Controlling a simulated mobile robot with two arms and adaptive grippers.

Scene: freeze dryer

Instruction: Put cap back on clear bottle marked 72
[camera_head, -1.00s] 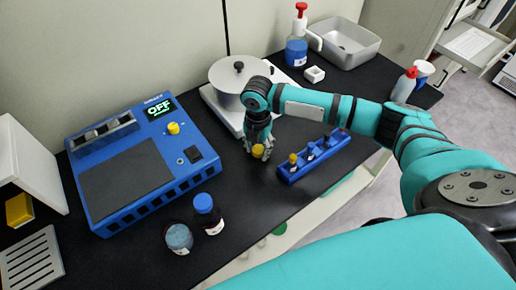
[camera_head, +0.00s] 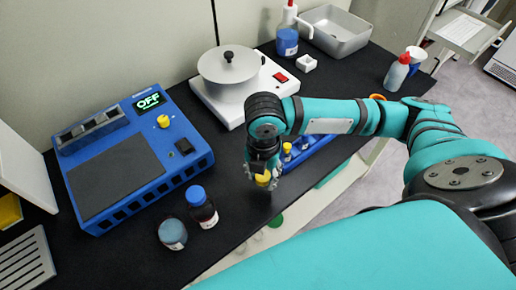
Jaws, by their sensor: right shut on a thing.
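My right gripper (camera_head: 263,182) is shut on a small yellow cap (camera_head: 263,178), held over the black bench in front of the blue rack. I cannot tell whether a vial hangs under the cap. A squat bottle (camera_head: 172,235) with a blue-grey top stands near the bench's front edge, left of the gripper. Beside it stands a dark bottle (camera_head: 202,208) with a blue cap. No number is readable on either. The blue rack (camera_head: 318,148) holds small yellow-topped vials (camera_head: 287,148) and is partly hidden by my right arm. My left gripper is out of view.
A blue device (camera_head: 130,160) showing "OFF" stands at left. A silver pot (camera_head: 228,72) sits on a white hotplate (camera_head: 282,79) behind my arm. A metal basin (camera_head: 345,38), wash bottles (camera_head: 397,72) and a small white dish (camera_head: 306,63) are farther back. The bench front centre is clear.

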